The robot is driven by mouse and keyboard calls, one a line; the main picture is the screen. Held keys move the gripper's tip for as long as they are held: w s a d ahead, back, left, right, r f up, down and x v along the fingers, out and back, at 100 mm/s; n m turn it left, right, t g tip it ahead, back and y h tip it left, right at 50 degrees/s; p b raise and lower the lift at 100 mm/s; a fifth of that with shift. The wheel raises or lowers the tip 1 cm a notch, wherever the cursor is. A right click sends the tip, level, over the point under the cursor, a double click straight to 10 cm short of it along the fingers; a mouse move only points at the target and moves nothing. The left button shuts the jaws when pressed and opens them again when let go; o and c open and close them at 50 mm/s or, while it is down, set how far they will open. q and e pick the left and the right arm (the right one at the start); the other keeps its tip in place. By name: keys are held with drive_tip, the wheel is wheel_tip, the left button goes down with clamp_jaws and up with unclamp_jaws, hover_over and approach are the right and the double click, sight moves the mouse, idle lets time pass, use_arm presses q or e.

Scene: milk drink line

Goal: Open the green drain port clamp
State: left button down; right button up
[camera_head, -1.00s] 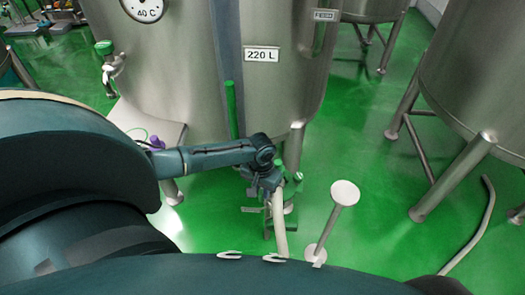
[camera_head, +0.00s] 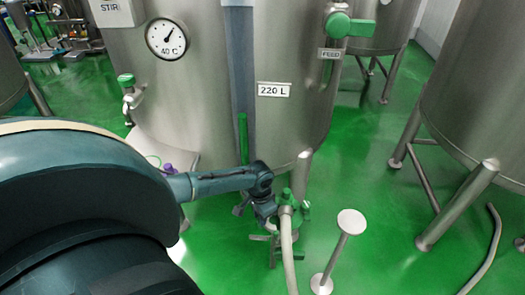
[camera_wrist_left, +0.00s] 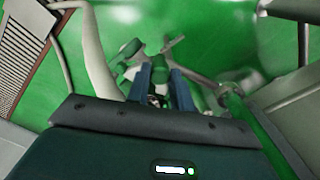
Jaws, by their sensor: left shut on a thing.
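The tank (camera_head: 215,90) labelled 220 L stands ahead, with its drain port low at the front. Green clamp parts (camera_head: 286,194) show at the port, at the top of a pale hose (camera_head: 288,245). My left gripper (camera_head: 270,216) is at this port, against its left side. In the left wrist view, the two blue fingers of my left gripper (camera_wrist_left: 160,84) are closed around a green part of the clamp (camera_wrist_left: 158,69). The fingers hide much of it, so I cannot tell the clamp's state. My right gripper is not in view.
A round white-topped stand (camera_head: 351,221) is right of the port. A green vertical rod (camera_head: 243,138) stands just left of it and also shows in the left wrist view (camera_wrist_left: 250,118). Another tank (camera_head: 470,95) is at the right.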

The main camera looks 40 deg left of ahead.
use_arm(q)
drive_tip(key=c, duration=1.2)
unclamp_jaws()
drive_tip(key=shift+c, duration=0.2)
wheel_tip(320, 180, up, 13)
drive_tip(key=p, duration=0.1)
drive_tip(key=shift+r, duration=0.1)
